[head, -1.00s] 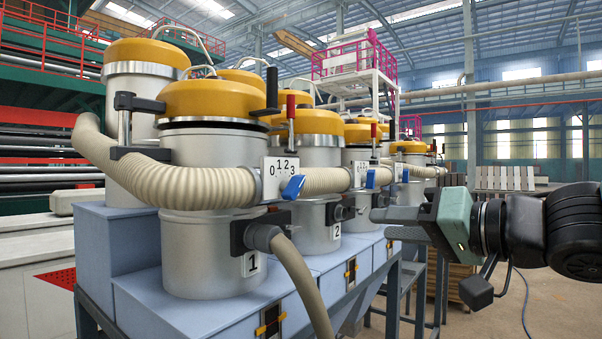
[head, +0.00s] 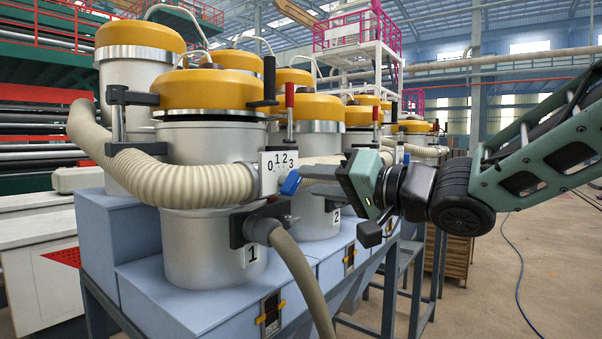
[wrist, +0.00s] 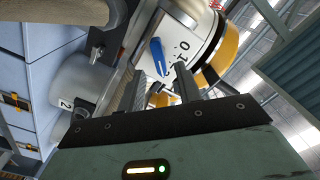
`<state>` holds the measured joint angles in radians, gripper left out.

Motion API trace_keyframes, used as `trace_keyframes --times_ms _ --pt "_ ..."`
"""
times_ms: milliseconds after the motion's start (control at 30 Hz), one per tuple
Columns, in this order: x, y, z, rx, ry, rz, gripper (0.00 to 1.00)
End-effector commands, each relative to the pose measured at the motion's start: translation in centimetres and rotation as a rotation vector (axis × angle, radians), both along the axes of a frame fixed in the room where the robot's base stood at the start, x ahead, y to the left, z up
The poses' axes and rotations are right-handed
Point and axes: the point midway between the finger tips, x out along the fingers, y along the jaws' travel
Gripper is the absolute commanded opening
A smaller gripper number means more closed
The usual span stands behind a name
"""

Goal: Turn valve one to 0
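Valve one's blue handle (head: 290,183) sits below the white dial plate (head: 280,163) marked 0, 1, 2 and 3, on the front hopper (head: 212,175) labelled 1. The handle is slanted, with its upper right end toward the 3. My gripper (head: 308,178) is just right of the handle in the head view. In the wrist view, the fingers of my gripper (wrist: 158,82) are apart and empty.
A ribbed beige hose (head: 185,178) runs to the valve from the left. A smooth beige hose (head: 300,275) hangs below it. Hopper two (head: 318,212) stands close behind, and more hoppers line up farther back. Open floor (head: 530,265) lies to the right.

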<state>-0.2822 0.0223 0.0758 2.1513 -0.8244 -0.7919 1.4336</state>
Motion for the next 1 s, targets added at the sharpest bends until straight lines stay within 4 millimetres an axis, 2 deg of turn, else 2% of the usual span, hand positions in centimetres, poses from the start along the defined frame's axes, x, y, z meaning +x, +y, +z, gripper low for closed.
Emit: trace_keyframes --times_ms 100,233,633,667,767,1000 --pt "1.2 1.7 0.1 -0.002 0.003 0.003 0.35" --pt "2.0 2.7 0.1 -0.001 0.002 0.002 0.35" --pt "2.4 3.2 0.0 -0.001 0.000 0.001 0.35" --pt "2.4 3.2 0.0 -0.001 0.000 0.001 0.29" --pt "2.4 3.2 0.0 -0.001 0.000 0.001 0.01" --pt "2.4 3.2 -0.1 -0.004 -0.004 0.001 0.00"
